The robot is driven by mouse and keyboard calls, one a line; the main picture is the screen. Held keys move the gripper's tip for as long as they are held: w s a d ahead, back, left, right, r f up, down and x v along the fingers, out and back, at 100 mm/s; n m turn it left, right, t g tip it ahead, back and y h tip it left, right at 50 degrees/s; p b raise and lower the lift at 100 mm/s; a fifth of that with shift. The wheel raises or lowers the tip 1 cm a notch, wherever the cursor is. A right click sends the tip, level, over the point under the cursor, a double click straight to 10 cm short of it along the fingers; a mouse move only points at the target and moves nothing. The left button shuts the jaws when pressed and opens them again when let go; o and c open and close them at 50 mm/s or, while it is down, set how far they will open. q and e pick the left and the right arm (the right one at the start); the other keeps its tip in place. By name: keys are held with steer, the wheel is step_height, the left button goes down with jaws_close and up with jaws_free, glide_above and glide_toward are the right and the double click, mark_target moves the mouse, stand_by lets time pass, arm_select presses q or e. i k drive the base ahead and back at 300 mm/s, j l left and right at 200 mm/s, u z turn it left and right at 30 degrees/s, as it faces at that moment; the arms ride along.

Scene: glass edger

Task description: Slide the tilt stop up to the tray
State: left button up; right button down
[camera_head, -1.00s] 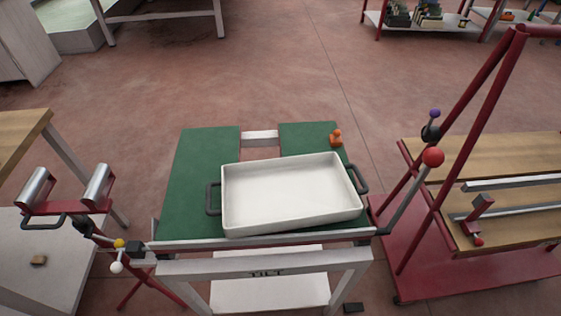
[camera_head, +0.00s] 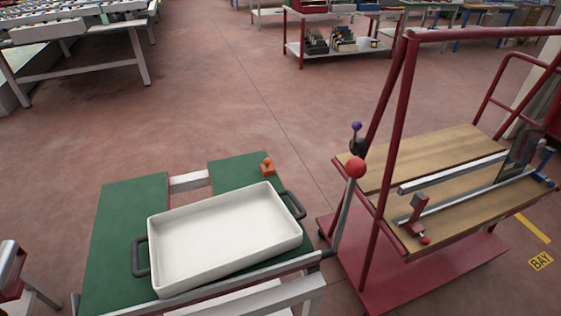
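A white rectangular tray (camera_head: 225,240) with dark handles at both ends lies on the green tilt table (camera_head: 120,205), empty. A small orange piece with a knob (camera_head: 267,167) sits on the table's far right panel, a little beyond the tray and apart from it. A red block (camera_head: 413,216) with a red knob stands on a rail of the cart to the right. No label shows which of these two is the tilt stop.
A lever with a red ball (camera_head: 356,168) rises at the table's right edge. A red-framed cart (camera_head: 402,120) with a wooden top (camera_head: 455,145) stands close on the right. Open floor (camera_head: 240,100) lies beyond the table. A shelf trolley (camera_head: 340,50) stands farther back.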

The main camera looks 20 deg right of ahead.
mark_target(268, 169)
steer(key=l+u, duration=0.5)
steer(key=l, duration=1.4)
steer(key=k, duration=0.05)
